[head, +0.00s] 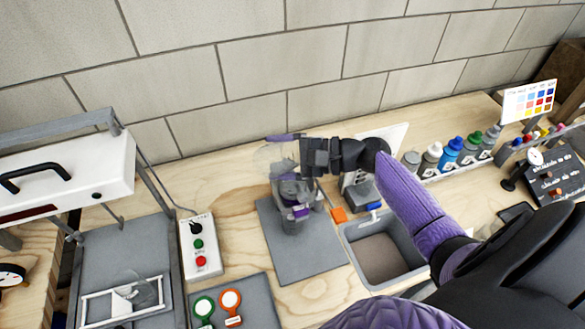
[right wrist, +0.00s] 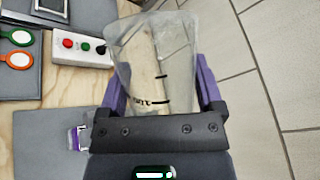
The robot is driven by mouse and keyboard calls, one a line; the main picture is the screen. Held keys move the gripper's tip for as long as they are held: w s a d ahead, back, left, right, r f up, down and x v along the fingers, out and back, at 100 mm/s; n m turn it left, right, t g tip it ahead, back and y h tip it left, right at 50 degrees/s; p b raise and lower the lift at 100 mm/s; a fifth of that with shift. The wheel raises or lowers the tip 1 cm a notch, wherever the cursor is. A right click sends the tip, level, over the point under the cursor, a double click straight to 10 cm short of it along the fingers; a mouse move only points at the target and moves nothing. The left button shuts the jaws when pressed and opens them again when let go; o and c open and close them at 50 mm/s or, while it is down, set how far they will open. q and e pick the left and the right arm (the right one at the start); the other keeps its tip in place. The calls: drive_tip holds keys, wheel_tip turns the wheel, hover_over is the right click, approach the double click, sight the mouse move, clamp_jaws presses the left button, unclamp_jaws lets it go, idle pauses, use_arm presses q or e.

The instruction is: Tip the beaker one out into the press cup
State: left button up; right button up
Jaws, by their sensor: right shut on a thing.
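My right gripper (head: 290,150) is shut on a clear beaker with black marks (right wrist: 155,62), its purple fingers on either side of it. In the head view the beaker shows faintly (head: 266,158) left of the gripper, above the rear of a grey mat. Its contents and exact tilt are hard to tell. Just below it, a clear and grey piece with a purple patch (head: 298,211) stands on the mat; it may be the press cup, and the gripper partly hides it. A purple and white part also shows in the wrist view (right wrist: 79,137). My left gripper is not in view.
A white control box with buttons (head: 199,247) stands left of the grey mat (head: 310,265). Several bottles (head: 453,152) line the back right. A framed press-like machine (head: 70,180) stands left. The tiled wall is close behind.

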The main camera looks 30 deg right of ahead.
drive_tip(key=shift+w+d+r+m+y, duration=0.25)
drive_tip(key=shift+d+m+y, duration=0.15)
drive_tip(key=shift+m, duration=0.2)
idle(0.5)
idle(0.8)
